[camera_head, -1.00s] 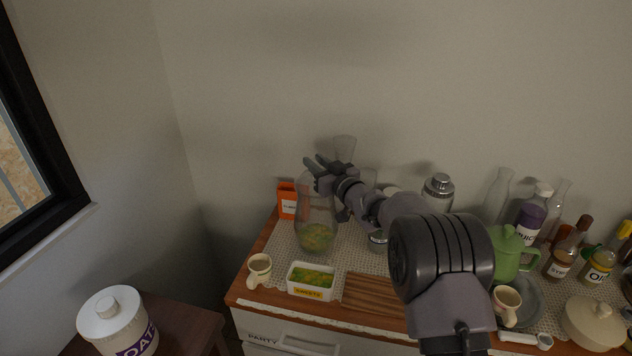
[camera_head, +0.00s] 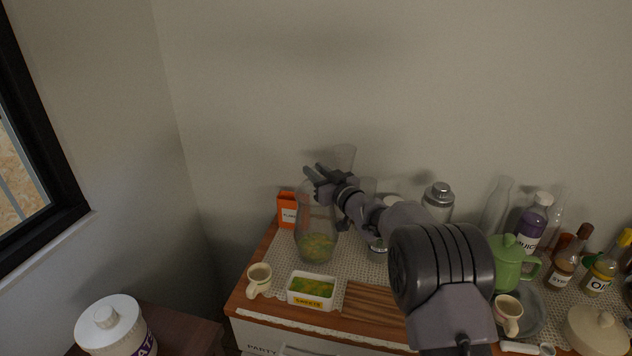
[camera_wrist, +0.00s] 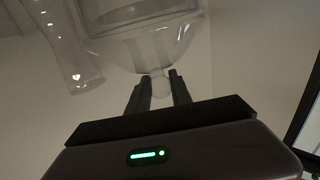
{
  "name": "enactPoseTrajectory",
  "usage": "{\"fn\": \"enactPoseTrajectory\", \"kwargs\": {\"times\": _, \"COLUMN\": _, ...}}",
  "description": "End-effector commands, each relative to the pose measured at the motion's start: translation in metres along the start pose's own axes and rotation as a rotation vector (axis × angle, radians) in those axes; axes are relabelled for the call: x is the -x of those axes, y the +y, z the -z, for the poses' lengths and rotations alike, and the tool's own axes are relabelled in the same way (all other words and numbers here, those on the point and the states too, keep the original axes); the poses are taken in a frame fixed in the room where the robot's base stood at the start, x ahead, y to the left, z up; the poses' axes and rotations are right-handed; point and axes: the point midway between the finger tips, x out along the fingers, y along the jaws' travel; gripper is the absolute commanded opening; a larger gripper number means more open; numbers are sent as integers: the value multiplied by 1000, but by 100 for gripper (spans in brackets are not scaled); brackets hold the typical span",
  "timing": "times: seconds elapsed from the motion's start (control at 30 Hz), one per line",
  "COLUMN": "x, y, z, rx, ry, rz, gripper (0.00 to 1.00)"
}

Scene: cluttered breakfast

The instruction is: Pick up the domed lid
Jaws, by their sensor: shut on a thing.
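The domed lid (camera_wrist: 130,45) is clear glass with a small round knob. It shows in the wrist view, its knob between my fingertips. My gripper (camera_wrist: 160,88) is shut on this knob. In the head view my gripper (camera_head: 312,174) is at the top of a tall glass jar (camera_head: 315,222) with green and yellow contents. The lid's outline cannot be made out there. I cannot tell whether the lid still touches the jar.
An orange box (camera_head: 287,211) stands close to the jar. A cream mug (camera_head: 258,280) and a white tub of sweets (camera_head: 311,291) are in front. A steel flask (camera_head: 438,200), a green pot (camera_head: 508,264) and several bottles crowd the right. Clear glassware stands behind my gripper.

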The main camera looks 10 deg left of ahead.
Motion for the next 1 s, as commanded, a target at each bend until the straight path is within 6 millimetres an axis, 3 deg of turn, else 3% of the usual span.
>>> {"fn": "enactPoseTrajectory", "kwargs": {"times": 0.33, "x": 4, "y": -1, "z": 39, "rx": -1, "ry": 0, "rz": 0, "gripper": 0}}
{"fn": "enactPoseTrajectory", "kwargs": {"times": 0.47, "x": 29, "y": -11, "z": 40, "rx": -1, "ry": -1, "rz": 0, "gripper": 0}}
{"fn": "enactPoseTrajectory", "kwargs": {"times": 0.8, "x": 121, "y": -48, "z": 49, "rx": 0, "ry": 0, "rz": -1, "gripper": 0}}
{"fn": "enactPoseTrajectory", "kwargs": {"times": 1.0, "x": 146, "y": -58, "z": 50, "rx": 0, "ry": 0, "rz": 0, "gripper": 0}}
